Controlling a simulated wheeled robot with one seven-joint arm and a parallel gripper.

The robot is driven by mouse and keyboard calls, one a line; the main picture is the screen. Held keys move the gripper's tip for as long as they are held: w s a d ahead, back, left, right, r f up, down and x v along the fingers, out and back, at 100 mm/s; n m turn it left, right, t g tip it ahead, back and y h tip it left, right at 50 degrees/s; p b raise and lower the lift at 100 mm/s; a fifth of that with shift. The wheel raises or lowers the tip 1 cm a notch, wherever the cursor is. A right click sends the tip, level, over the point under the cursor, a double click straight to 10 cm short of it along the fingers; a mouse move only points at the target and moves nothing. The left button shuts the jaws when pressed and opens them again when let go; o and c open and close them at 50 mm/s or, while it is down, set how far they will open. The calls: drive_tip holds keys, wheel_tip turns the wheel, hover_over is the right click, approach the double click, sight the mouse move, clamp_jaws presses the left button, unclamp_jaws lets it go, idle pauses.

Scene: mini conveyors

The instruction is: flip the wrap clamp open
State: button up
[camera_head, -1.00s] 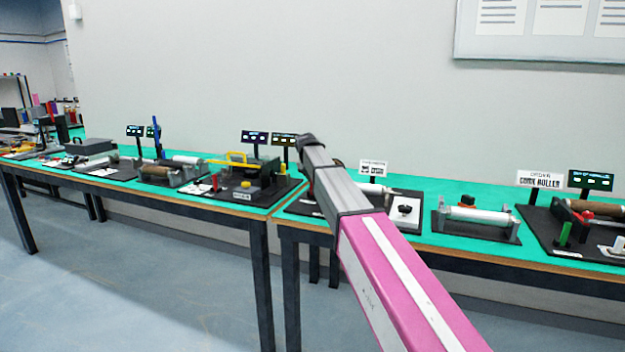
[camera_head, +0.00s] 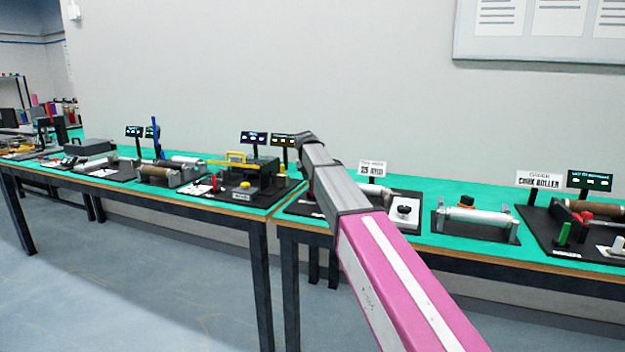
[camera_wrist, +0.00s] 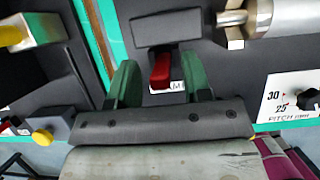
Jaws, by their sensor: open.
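A red lever (camera_wrist: 160,70) sticks out from under a dark grey block (camera_wrist: 166,28) on a black base plate in the wrist view; it appears to be the wrap clamp's handle. A small white label behind the lever is partly hidden. My gripper (camera_wrist: 161,78) has two green fingers, open, one on each side of the lever with a gap to each. In the head view my own arm covers the gripper and most of this station.
A silver roller (camera_wrist: 258,16) lies right of the lever. A white pitch dial plate with a black knob (camera_wrist: 309,101) sits at right. A yellow-topped block (camera_wrist: 42,137) stands at left. A white roller stand (camera_head: 475,222) is farther right on the green table.

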drive_tip(key=v, duration=0.9)
drive_tip(key=shift+s+r, duration=0.2)
drive_tip(key=shift+r, duration=0.15)
